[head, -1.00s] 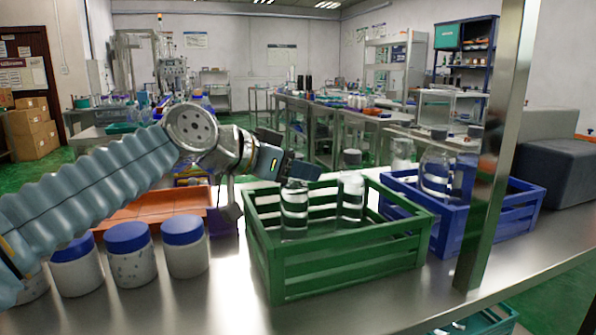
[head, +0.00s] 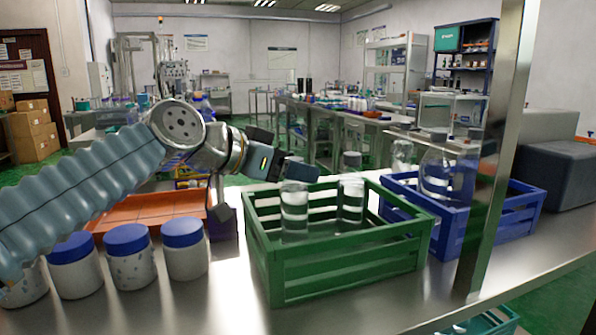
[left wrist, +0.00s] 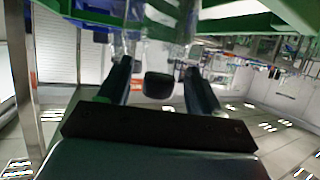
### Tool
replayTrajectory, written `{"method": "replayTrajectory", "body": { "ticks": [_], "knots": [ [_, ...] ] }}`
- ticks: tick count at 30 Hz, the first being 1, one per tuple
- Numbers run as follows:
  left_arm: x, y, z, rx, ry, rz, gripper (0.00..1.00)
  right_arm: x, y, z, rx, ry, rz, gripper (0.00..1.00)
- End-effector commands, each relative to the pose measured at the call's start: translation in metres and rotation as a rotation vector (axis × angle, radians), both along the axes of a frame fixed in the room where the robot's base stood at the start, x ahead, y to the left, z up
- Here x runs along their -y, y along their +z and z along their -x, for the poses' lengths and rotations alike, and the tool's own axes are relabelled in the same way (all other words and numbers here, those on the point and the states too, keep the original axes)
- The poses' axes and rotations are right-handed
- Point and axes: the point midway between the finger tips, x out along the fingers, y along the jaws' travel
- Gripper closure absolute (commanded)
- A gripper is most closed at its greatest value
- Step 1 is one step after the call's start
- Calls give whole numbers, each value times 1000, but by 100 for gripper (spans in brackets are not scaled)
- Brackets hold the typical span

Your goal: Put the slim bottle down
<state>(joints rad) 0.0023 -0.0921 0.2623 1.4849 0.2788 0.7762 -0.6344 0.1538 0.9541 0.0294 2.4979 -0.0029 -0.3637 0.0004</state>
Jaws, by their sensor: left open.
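A slim clear bottle (head: 294,212) stands upright in the left part of the green crate (head: 345,282). I cannot tell whether a finger touches the bottle. A second clear bottle (head: 350,205) with a dark cap stands to the right in the same crate. My right gripper is not in view.
A blue crate (head: 485,228) with clear bottles stands right of the green one, behind a metal post (head: 490,160). Several white jars with blue lids (head: 185,250) and an orange tray (head: 150,207) are at the left. The front of the bench (head: 225,300) is clear.

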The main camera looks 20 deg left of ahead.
Motion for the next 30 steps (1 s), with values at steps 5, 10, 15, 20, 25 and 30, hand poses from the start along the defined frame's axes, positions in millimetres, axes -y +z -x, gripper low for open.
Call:
{"method": "replayTrajectory", "body": {
  "ticks": [5,10,15,20,25,30],
  "knots": [
    [-24,15,33,3,2,1,36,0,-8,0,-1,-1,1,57],
    [-43,29,59,2,0,0,36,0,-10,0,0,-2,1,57],
    [-54,37,74,1,-1,0,36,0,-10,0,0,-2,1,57],
    [-56,38,77,0,-1,0,36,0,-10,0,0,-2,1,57],
    [-56,38,77,0,-1,0,36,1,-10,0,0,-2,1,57],
    [-56,38,77,0,-1,0,36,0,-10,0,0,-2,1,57]
  ]
}}
